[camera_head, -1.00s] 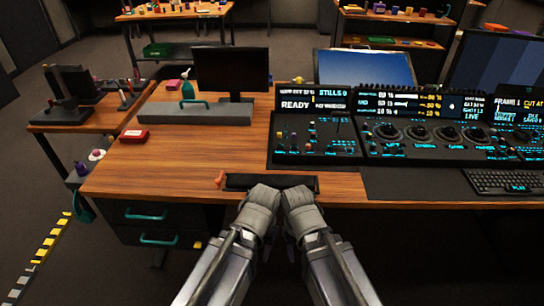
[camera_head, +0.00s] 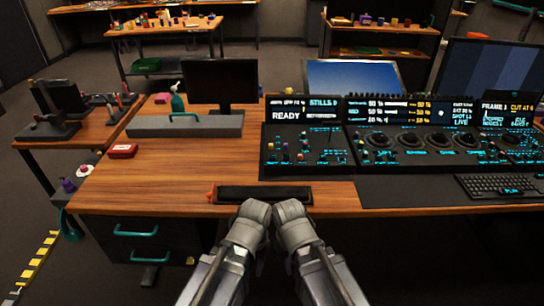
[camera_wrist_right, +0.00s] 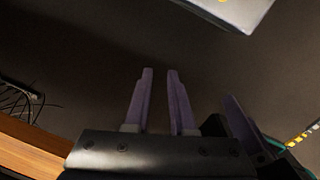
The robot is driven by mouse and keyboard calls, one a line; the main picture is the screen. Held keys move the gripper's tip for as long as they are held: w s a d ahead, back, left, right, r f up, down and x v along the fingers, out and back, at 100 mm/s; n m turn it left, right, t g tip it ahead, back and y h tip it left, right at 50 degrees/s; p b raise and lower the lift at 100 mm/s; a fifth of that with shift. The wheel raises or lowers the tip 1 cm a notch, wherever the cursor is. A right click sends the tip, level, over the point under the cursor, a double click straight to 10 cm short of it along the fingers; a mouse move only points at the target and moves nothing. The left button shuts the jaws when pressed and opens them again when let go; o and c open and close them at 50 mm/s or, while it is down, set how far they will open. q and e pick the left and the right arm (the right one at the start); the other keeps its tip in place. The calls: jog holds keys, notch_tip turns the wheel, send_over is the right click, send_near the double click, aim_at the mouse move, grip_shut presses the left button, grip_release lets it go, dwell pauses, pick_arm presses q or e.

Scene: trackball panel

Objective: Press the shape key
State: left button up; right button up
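The control panel (camera_head: 305,169) stands on the wooden desk at the middle right of the head view. Its left section has small coloured buttons and a screen reading READY; a wider section (camera_head: 425,162) has several round trackballs. I cannot make out which key is the shape key. My left gripper (camera_head: 256,212) and right gripper (camera_head: 289,210) are side by side at the desk's front edge, short of the panel; the head view does not show their fingers clearly. In the right wrist view the right gripper's two purple fingers (camera_wrist_right: 159,75) are apart with nothing between them.
A black bar-shaped tray (camera_head: 264,195) lies at the desk's front edge before my grippers. A keyboard (camera_head: 500,187) is at the right. A monitor (camera_head: 219,84), a grey case (camera_head: 185,125) and a red box (camera_head: 122,151) stand on the left. Bare desk (camera_head: 180,175) lies between.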

grip_shut()
dwell(1.3)
